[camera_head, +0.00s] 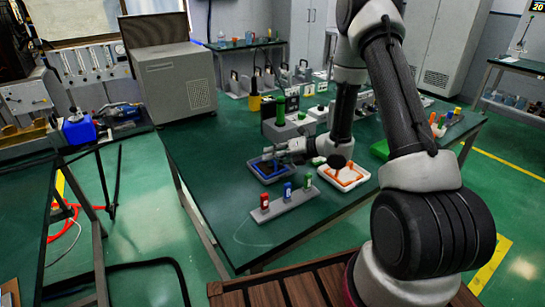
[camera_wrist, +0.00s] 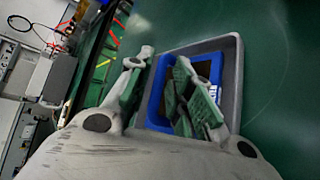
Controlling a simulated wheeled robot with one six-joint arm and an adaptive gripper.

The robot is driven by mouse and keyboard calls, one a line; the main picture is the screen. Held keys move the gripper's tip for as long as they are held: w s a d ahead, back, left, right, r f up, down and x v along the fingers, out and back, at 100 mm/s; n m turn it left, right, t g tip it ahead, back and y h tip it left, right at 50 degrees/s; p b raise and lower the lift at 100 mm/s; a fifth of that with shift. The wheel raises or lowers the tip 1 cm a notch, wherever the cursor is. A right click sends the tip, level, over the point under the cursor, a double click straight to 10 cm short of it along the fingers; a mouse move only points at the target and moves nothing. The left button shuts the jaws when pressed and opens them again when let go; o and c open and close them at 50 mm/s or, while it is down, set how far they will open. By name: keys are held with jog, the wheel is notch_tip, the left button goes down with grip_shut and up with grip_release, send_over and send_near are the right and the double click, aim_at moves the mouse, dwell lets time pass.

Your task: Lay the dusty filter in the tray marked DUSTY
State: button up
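My gripper (camera_head: 272,153) is over the blue-lined tray (camera_head: 257,176) on the green table. In the wrist view its green-padded fingers (camera_wrist: 164,70) stand apart, with nothing clearly gripped between them. The blue-lined tray (camera_wrist: 235,75) with its grey rim lies under and beside the right finger. A dark brownish piece (camera_wrist: 203,69) shows inside it, partly hidden by that finger; I cannot tell whether it is the dusty filter. White lettering shows in the tray but cannot be read. A white tray with an orange inside (camera_head: 346,176) stands to the right.
A grey rack (camera_head: 285,207) with red, blue and green-topped pieces stands in front of the trays. A grey device with a green cylinder (camera_head: 281,110) stands behind my gripper. A large grey box (camera_head: 174,85) is at the back left.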

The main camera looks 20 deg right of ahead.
dwell(0.3)
jog(key=v, duration=1.2)
jog(key=w+d+r+m+t+h, duration=0.1)
jog(key=w+d+r+m+h, duration=0.3)
jog(key=d+r+m+h, duration=0.25)
jog(key=s+d+r+m+h, duration=0.3)
jog(key=d+r+m, duration=0.1)
jog(key=r+m, duration=0.25)
jog(key=s+d+r+m+h, duration=0.3)
jog(key=r+m, duration=0.2)
jog(key=r, duration=0.2)
jog(key=s+a+r+m+g, duration=0.1)
jog(key=s+a+m, duration=0.1)
jog(key=s+m, duration=0.3)
jog(key=s+a+r+m+g, duration=0.1)
jog(key=s+a+m, duration=0.2)
jog(key=s, duration=0.9)
jog(key=s+a+r+m+g+y, duration=0.1)
jog(key=s+a+r+m+g, duration=0.1)
jog(key=s+m, duration=0.6)
jog(key=shift+s+a+m, duration=0.3)
jog(key=shift+s+a, duration=0.25)
jog(key=shift+s, duration=0.05)
